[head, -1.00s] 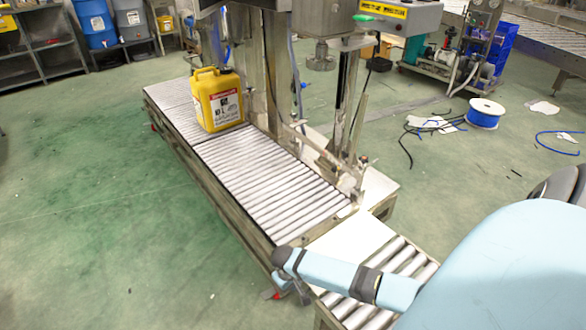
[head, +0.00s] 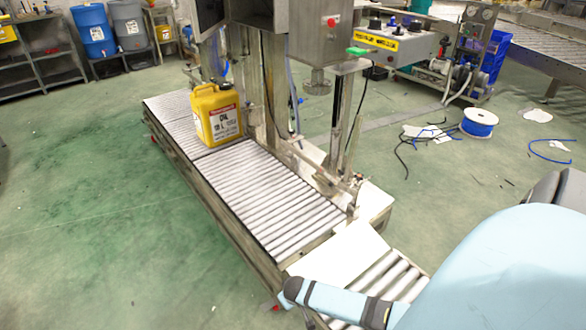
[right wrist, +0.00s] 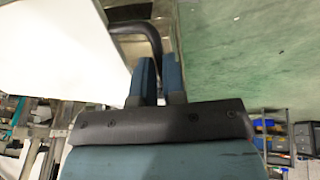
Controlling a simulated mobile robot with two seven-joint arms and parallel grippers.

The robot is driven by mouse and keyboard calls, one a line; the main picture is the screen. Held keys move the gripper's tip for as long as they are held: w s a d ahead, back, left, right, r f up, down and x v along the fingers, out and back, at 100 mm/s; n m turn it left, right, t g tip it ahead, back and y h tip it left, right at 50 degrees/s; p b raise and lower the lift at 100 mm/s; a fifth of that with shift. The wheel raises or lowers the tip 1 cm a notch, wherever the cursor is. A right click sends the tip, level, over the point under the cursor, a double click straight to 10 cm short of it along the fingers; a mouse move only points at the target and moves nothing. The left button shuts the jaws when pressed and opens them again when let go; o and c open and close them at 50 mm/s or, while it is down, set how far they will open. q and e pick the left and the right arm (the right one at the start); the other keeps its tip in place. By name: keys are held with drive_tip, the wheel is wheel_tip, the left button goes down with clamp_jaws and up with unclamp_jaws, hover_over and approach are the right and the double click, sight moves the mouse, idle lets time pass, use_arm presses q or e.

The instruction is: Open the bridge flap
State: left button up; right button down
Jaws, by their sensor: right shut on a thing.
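The bridge flap is the pale flat plate (head: 342,252) between the long roller conveyor and the short roller section at the lower right of the head view. In the right wrist view a broad white panel (right wrist: 50,40), apparently the flap, fills the upper left. A black bent handle (right wrist: 150,32) stands at its edge. My right gripper (right wrist: 158,75) has its two blue fingers shut on the handle. In the head view my right arm crosses the plate's near side, and its gripper is hidden. My left gripper is out of view.
The roller conveyor (head: 285,205) carries a yellow canister (head: 216,116) at its far part. A metal filling machine with a control box (head: 395,42) stands behind it. A blue cable spool (head: 479,122) lies on the floor at right. The green floor (head: 90,230) at left is clear.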

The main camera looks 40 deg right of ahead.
drive_tip(key=c, duration=1.2)
unclamp_jaws()
drive_tip(key=shift+r, duration=0.1)
drive_tip(key=p+v, duration=0.5)
drive_tip(key=v, duration=0.8)
drive_tip(key=shift+s+a+r, duration=0.15)
drive_tip(key=shift+r, duration=0.15)
